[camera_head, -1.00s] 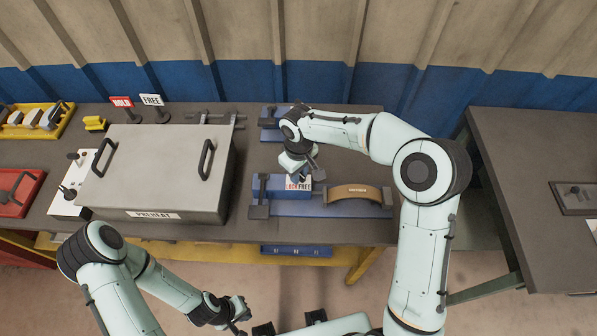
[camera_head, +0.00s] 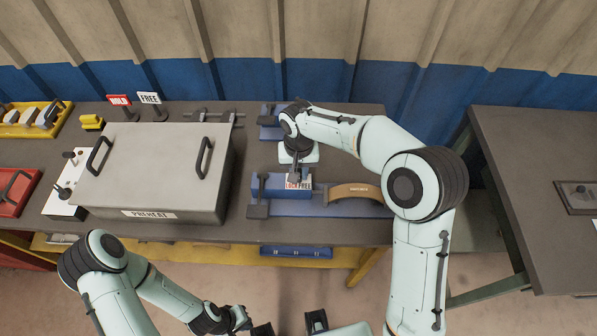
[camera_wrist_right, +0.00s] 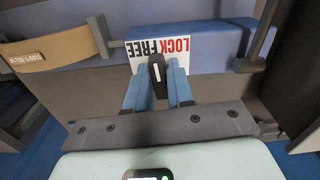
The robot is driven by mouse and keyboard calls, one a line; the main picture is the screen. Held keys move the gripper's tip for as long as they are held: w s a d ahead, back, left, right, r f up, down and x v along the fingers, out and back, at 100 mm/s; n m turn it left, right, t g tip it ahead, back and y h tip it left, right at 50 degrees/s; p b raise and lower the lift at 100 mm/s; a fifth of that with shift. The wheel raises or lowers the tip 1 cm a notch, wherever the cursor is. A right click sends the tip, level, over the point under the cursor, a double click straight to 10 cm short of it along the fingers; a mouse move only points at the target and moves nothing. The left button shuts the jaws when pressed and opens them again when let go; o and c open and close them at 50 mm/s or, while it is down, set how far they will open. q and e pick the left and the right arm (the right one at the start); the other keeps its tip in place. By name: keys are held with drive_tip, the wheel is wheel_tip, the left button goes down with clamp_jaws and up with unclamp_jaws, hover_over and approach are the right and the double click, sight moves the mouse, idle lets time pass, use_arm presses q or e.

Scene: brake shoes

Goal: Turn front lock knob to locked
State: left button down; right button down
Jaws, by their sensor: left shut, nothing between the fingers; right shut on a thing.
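The front lock knob (camera_wrist_right: 156,72) is a black lever with a white mark, in front of a white label (camera_wrist_right: 175,50) reading LOCK in red and FREE in black. My right gripper (camera_wrist_right: 157,82) is shut on the knob, one blue finger on each side. In the head view my right gripper (camera_head: 296,178) is over the blue fixture (camera_head: 268,184), beside the LOCK/FREE label (camera_head: 305,186). It mostly hides the knob there, and I cannot tell exactly which word the knob points at. My left gripper (camera_head: 241,319) is shut and empty, low in front of the table.
A tan curved brake shoe (camera_head: 354,192) lies on the fixture, right of the label. A grey PREHEAT box (camera_head: 150,170) stands to the left. HOLD (camera_head: 120,100) and FREE (camera_head: 150,98) signs stand behind it. Another table (camera_head: 535,150) is at right.

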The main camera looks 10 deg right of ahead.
sight(299, 171)
drive_tip(key=m, duration=0.4)
drive_tip(key=shift+m, duration=0.3)
use_arm(q)
drive_tip(key=shift+s+f, duration=0.2)
drive_tip(key=shift+f, duration=0.15)
use_arm(e)
drive_tip(key=m, duration=0.5)
drive_tip(key=shift+m, duration=0.3)
drive_tip(key=c, duration=1.1)
unclamp_jaws()
use_arm(q)
drive_tip(key=shift+w+r+p, duration=0.3)
drive_tip(key=shift+w+r, duration=0.05)
drive_tip(key=shift+r, duration=0.2)
drive_tip(key=shift+w+r+p, duration=0.3)
drive_tip(key=shift+r, duration=0.2)
use_arm(e)
wheel_tip(299, 171, up, 14)
drive_tip(key=shift+f, duration=0.25)
drive_tip(key=shift+f, duration=0.1)
